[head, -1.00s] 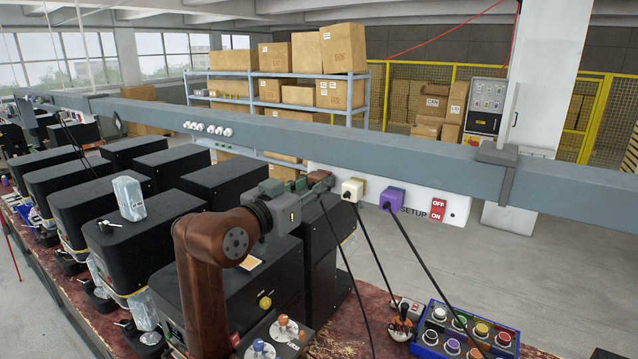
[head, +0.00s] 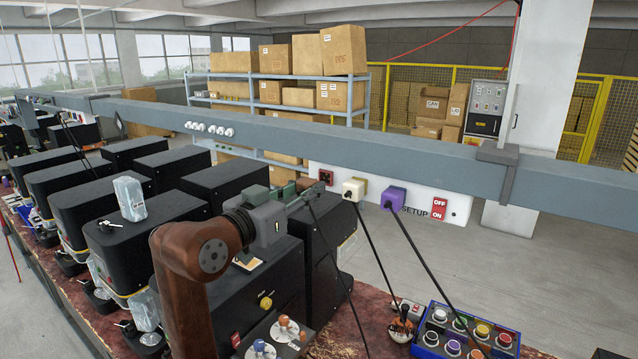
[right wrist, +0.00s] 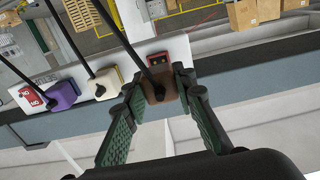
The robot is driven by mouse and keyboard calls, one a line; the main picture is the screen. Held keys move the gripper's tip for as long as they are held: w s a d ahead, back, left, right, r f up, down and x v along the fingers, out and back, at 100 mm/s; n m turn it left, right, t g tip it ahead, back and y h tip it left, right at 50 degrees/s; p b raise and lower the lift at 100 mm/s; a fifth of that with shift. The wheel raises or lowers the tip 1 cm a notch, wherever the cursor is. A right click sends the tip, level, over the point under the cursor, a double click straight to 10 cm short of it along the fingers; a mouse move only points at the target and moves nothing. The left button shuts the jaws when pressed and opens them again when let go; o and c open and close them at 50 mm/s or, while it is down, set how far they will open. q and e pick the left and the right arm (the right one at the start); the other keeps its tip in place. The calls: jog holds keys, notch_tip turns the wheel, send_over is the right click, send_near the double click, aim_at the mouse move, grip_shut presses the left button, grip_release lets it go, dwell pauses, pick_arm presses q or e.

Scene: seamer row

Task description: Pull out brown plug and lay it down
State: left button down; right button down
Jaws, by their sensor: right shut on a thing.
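My right gripper (head: 298,188) is shut on the brown plug (head: 308,184) and holds it in the air a little left of the bare brown socket (head: 326,177). In the right wrist view the brown plug (right wrist: 160,86) sits between the green finger pads (right wrist: 155,98), partly hidden by them, and its dark cable runs away from it. The socket (right wrist: 157,59) shows its face just beyond the plug. The plug looks clear of the socket. My left gripper is not in view.
A white plug (head: 353,189) and a purple plug (head: 393,196) sit on the white strip (head: 425,205) beside the socket, cables hanging. Black machines (head: 245,283) stand below my arm. A blue button box (head: 467,330) is on the red bench at lower right.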

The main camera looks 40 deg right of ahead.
jog(key=shift+v, duration=0.9)
